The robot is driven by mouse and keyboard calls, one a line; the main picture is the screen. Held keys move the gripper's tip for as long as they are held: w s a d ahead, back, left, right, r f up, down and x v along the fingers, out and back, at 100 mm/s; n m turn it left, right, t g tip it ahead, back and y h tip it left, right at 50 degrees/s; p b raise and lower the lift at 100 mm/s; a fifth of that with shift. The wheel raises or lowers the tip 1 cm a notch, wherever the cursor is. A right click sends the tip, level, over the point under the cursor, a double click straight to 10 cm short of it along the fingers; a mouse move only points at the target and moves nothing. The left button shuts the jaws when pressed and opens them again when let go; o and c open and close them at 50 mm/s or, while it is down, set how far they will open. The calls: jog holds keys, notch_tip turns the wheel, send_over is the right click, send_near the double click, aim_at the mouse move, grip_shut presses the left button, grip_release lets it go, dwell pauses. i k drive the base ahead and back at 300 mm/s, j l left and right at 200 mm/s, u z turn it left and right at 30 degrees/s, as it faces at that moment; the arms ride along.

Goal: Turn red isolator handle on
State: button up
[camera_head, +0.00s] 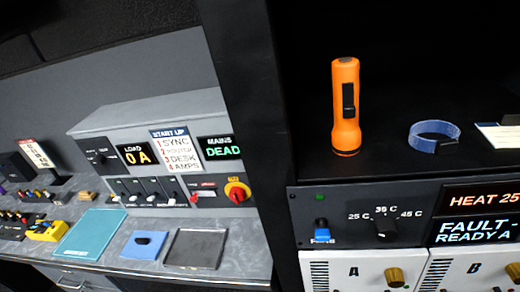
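A red rotary handle (238,191) sits on a yellow round plate at the right end of the grey desk panel, left of the black upright. I take it to be the isolator handle; its exact angle is too small to read. A green "MAINS DEAD" display (222,147) is above it. A yellow "LOAD 0 A" display (136,154) is further left. My gripper is not in view.
A black upright (252,110) divides desk from rack. An orange torch (345,108) and blue strap (432,135) are on the rack shelf. Below the panel, a dark tray (196,248), blue item (144,244) and teal mat (90,234) lie on the desk.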

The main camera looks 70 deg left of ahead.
aim_at(236, 194)
jog(key=u, duration=1.9)
